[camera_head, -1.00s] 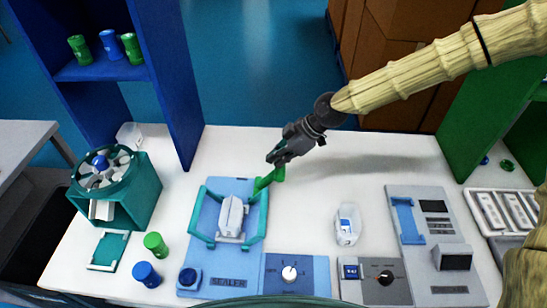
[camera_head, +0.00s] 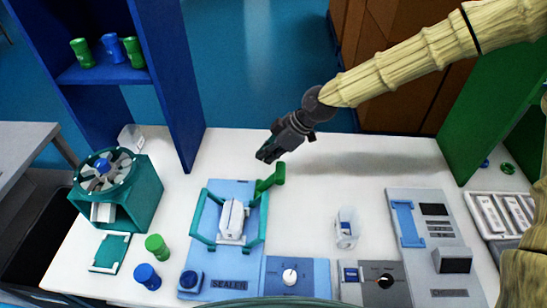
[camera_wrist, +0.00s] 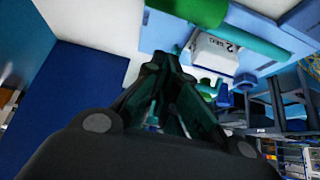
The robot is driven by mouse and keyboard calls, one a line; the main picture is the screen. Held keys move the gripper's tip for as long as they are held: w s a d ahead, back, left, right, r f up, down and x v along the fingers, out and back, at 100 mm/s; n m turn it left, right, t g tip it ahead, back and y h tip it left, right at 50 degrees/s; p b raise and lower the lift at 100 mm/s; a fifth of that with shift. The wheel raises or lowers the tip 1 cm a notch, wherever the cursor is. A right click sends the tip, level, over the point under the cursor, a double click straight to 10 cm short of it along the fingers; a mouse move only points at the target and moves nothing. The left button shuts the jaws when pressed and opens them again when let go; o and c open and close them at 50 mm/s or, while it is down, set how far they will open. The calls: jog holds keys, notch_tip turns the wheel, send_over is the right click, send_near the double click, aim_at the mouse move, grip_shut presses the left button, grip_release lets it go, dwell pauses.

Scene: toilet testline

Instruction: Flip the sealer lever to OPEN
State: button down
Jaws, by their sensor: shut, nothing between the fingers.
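The sealer (camera_head: 233,266) is a light blue plate with a teal frame around a white device (camera_head: 232,219). The green sealer lever (camera_head: 270,181) stands at its back right corner, its handle end pointing up and to the right. In the wrist view a green bar, apparently the lever (camera_wrist: 200,12), shows beyond the fingers, near the white device (camera_wrist: 215,50). My gripper (camera_head: 264,157) is shut and empty, above and slightly behind the lever, with a small gap between them. It also shows in the wrist view (camera_wrist: 172,62).
A dial panel (camera_head: 297,276) adjoins the sealer at the right. A teal box with a round rotor (camera_head: 130,205), a green cylinder (camera_head: 157,246) and a blue cylinder (camera_head: 147,276) stand at the left. A white container (camera_head: 346,229) stands right. The table behind the lever is clear.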

jog(key=s+d+r+b, duration=0.1)
jog(key=d+r+b, duration=0.1)
jog(key=d+r, duration=0.3)
jog(key=d, duration=0.3)
jog(key=shift+r+b, duration=0.2)
jog(key=shift+b, duration=0.15)
jog(key=shift+d, duration=0.1)
